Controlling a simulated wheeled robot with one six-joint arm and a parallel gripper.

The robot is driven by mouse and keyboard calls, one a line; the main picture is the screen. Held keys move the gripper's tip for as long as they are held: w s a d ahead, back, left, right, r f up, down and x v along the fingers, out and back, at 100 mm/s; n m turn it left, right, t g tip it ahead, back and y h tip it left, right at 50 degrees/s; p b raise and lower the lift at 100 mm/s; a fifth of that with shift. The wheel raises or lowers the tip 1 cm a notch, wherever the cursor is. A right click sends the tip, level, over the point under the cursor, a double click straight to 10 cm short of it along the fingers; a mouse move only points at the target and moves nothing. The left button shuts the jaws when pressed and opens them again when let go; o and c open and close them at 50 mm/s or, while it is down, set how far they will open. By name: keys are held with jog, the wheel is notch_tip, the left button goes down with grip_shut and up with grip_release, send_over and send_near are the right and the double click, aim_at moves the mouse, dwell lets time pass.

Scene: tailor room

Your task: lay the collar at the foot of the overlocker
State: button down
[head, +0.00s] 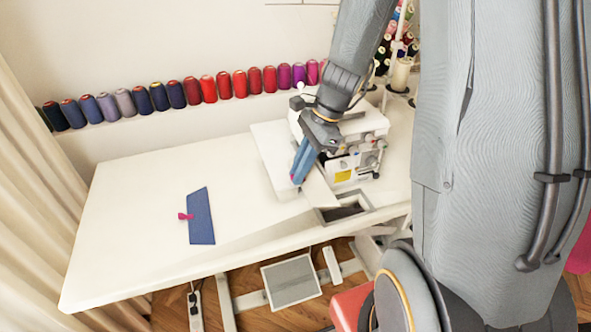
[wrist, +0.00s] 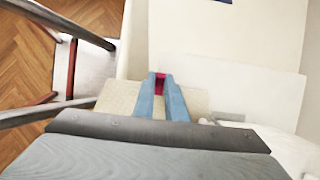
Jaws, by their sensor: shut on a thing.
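The overlocker (head: 352,150) is a white machine on the right part of the table, with a yellow label and knobs on its front. My gripper (head: 296,178) is in front of its left side, fingers pointing down. Its blue fingers (wrist: 160,88) are shut on a small pink clip (wrist: 160,80). A cream piece, apparently the collar (wrist: 118,97), shows on both sides of the fingers; it also seems to show as a pale strip (head: 319,192) in the head view. The fingers hide its middle. I cannot tell whether it touches the table.
A blue flat piece (head: 201,218) with a pink clip lies on the white table (head: 130,215). The table is otherwise clear on the left. A dark opening (head: 343,212) is in front of the overlocker. Thread spools (head: 208,88) line the wall.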

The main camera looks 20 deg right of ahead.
jog(key=shift+f, duration=0.15)
dwell(0.7)
jog(key=c, duration=1.7)
grip_release()
jog(key=v, duration=0.8)
jog(key=s+n, duration=0.1)
jog(key=n, duration=0.1)
jog(key=s+a+f+n+h, duration=0.1)
jog(key=s+n, duration=0.1)
jog(key=n, duration=0.1)
jog(key=s+a+f+n+h, duration=0.1)
jog(key=s+n, duration=0.1)
jog(key=shift+n+b, duration=0.3)
jog(key=shift+n, duration=0.1)
jog(key=shift+s+a+f+n+t+h, duration=0.35)
jog(key=shift+s+n, duration=0.4)
jog(key=shift+n, duration=0.95)
jog(key=shift+s+a+f+n+t+h, duration=0.15)
jog(key=shift+s+n+h, duration=0.45)
jog(key=shift+n, duration=1.1)
jog(key=shift+s+a+f+n+t+h, duration=0.1)
jog(key=shift+s+a+f+n+h, duration=0.2)
jog(key=shift+s+n, duration=1)
